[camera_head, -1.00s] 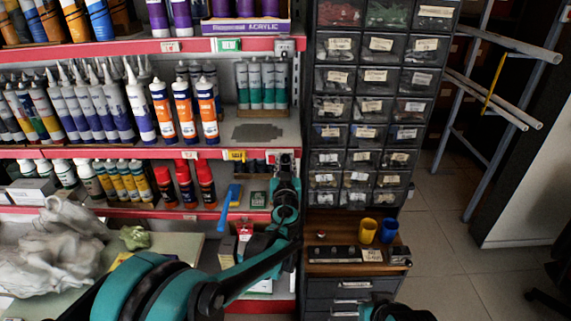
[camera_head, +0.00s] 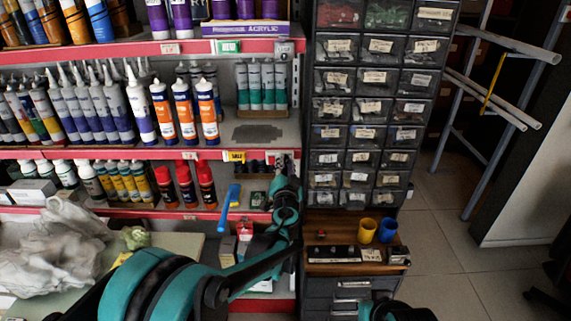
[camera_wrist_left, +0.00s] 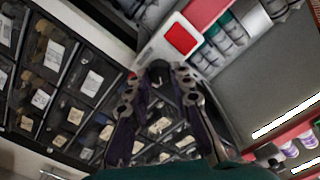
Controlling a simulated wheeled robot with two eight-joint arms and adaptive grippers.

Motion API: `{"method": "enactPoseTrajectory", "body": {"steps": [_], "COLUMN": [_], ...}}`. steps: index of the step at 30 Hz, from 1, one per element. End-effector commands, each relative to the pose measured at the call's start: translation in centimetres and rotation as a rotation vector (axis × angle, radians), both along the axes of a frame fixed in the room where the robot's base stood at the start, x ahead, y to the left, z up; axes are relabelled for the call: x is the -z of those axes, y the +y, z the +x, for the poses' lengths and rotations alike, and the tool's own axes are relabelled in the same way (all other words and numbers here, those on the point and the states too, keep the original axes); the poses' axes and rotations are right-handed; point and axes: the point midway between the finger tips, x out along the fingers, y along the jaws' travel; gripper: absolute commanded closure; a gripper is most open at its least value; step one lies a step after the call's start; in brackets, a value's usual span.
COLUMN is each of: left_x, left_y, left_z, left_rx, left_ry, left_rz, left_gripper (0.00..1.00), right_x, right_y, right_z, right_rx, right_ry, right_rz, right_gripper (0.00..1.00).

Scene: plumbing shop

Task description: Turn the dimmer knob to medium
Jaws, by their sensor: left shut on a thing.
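The dimmer is a pale plate (camera_wrist_left: 152,48) with a red square (camera_wrist_left: 180,39), seen at the top middle of the left wrist view. Its dark round knob (camera_wrist_left: 158,66) shows between the fingertips of my left gripper (camera_wrist_left: 157,75). The gripper is shut on the knob, one finger on each side. In the head view, my left gripper (camera_head: 285,163) is at the right end of the shelving, by the red shelf edge. The arm hides much of the dimmer there, and I cannot read the knob's setting.
A tall cabinet of small dark drawers (camera_head: 366,105) stands just right of the gripper. A wooden ledge below it holds a yellow cup (camera_head: 367,231) and a blue cup (camera_head: 387,230). Shelves of tubes and bottles fill the left.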

Motion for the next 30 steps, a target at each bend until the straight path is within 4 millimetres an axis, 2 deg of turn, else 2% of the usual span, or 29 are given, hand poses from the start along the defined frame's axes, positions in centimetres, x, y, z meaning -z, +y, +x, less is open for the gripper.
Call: {"method": "enactPoseTrajectory", "body": {"steps": [18,30], "left_x": [0.11,0.19], "left_y": [-0.13,-0.16], "left_z": [0.01,0.0], "left_rx": [0.001,0.001], "left_ry": [-0.001,-0.001], "left_rz": [0.576,0.84], "left_gripper": [1.0,1.0], "right_x": [-0.54,-0.67], "right_y": [0.0,0.0], "right_z": [0.0,0.0], "right_rx": [0.0,0.0], "right_ry": [0.0,0.0], "right_rz": [0.0,0.0], "right_gripper": [1.0,1.0]}}
